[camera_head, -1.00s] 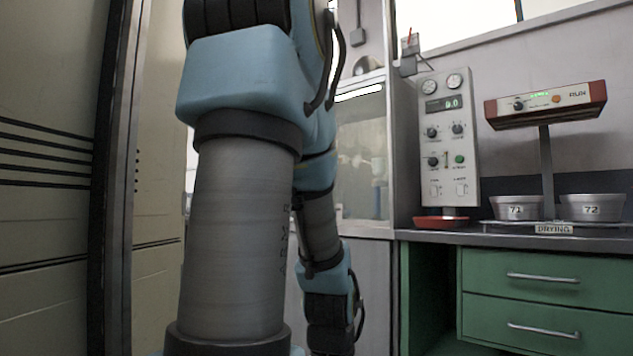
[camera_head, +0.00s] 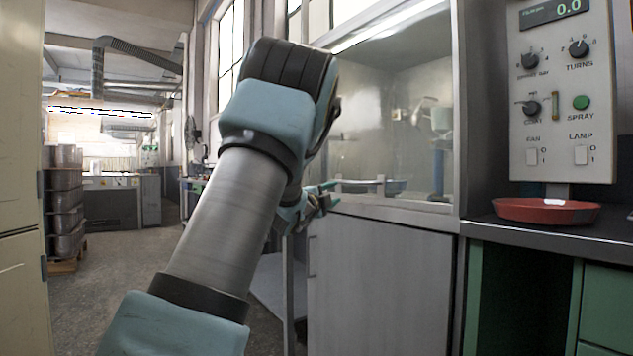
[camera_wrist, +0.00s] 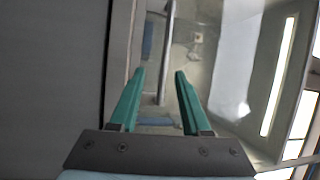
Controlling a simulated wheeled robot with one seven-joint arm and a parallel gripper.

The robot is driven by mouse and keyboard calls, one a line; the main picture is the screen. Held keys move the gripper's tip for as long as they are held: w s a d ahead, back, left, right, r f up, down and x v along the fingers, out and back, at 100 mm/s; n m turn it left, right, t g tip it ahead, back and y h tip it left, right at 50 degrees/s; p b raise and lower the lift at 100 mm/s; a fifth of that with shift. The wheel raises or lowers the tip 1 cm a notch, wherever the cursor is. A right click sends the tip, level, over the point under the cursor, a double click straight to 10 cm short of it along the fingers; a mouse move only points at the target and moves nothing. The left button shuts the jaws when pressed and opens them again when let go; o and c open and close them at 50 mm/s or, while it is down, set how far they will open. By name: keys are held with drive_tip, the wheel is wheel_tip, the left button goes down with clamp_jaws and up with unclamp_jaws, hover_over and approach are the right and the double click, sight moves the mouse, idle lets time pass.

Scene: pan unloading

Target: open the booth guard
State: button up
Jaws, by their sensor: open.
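The booth guard (camera_head: 375,120) is a clear pane across the front of the spray booth, and it is down over the opening. A thin horizontal handle bar (camera_head: 358,181) runs along its lower edge. My gripper (camera_head: 330,192) is open and empty at the left end of this bar, with its teal fingers pointing towards the booth. In the wrist view the bar (camera_wrist: 164,60) lies ahead, between the lines of my two fingers (camera_wrist: 158,74). I cannot tell whether its near end is between the fingertips. Part of my gripper is hidden behind my arm in the head view.
A grey cabinet front (camera_head: 380,280) stands below the booth. To the right are a control panel (camera_head: 562,95) and a red dish (camera_head: 546,211) on the bench. Stacked bins (camera_head: 65,205) stand at the far left. The floor (camera_head: 140,270) between is clear.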

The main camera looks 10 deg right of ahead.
sight(348, 183)
drive_tip(key=shift+m+h, duration=0.4)
drive_tip(key=x, duration=1.1)
drive_tip(key=shift+w+d+r, duration=0.1)
drive_tip(key=shift+w+r, duration=0.15)
clamp_jaws()
idle(0.7)
